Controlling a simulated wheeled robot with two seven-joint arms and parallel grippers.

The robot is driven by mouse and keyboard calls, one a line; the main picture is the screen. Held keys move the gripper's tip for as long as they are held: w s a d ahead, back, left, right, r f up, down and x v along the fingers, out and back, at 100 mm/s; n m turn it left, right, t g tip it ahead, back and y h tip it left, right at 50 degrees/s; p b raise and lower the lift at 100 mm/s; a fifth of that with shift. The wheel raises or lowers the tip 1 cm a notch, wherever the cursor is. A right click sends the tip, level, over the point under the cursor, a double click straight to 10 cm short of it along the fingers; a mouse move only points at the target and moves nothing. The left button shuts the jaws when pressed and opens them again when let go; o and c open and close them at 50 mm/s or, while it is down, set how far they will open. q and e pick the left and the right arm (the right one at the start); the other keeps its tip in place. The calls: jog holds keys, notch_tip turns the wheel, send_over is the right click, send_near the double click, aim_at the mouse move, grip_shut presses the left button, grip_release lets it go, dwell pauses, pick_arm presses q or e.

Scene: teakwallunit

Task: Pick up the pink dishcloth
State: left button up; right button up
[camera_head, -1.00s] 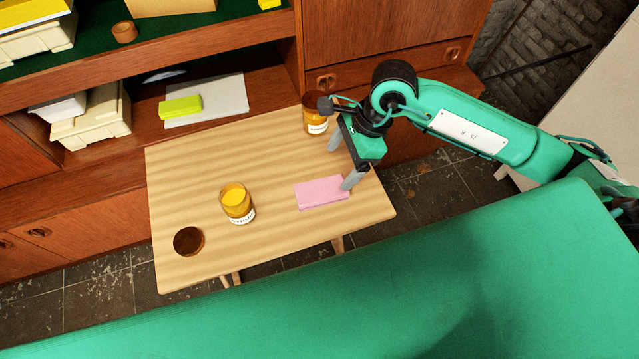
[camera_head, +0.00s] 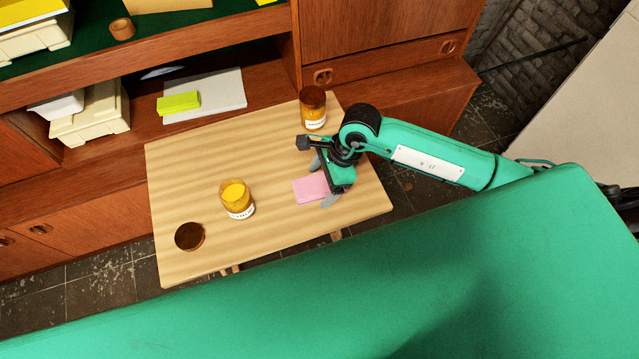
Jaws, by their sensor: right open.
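The pink dishcloth (camera_head: 308,189) lies flat and folded on the light wooden table (camera_head: 270,240), right of the middle. My right gripper (camera_head: 322,182) is open over the right part of the cloth, with one finger at its far side and the other at its near right edge. The gripper hides the cloth's right end. Whether the fingers touch the cloth or the table I cannot tell. My left gripper is not in view.
An amber jar with yellow contents (camera_head: 236,198) stands left of the cloth. A dark round jar or lid (camera_head: 189,236) is at the near left. Another amber jar (camera_head: 313,108) stands at the back, behind my right gripper. A wooden wall unit (camera_head: 375,78) borders the table's far side.

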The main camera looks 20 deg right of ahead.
aim_at(322, 183)
jog(key=c, duration=1.1)
jog(key=shift+o, duration=0.2)
jog(key=shift+r, duration=0.1)
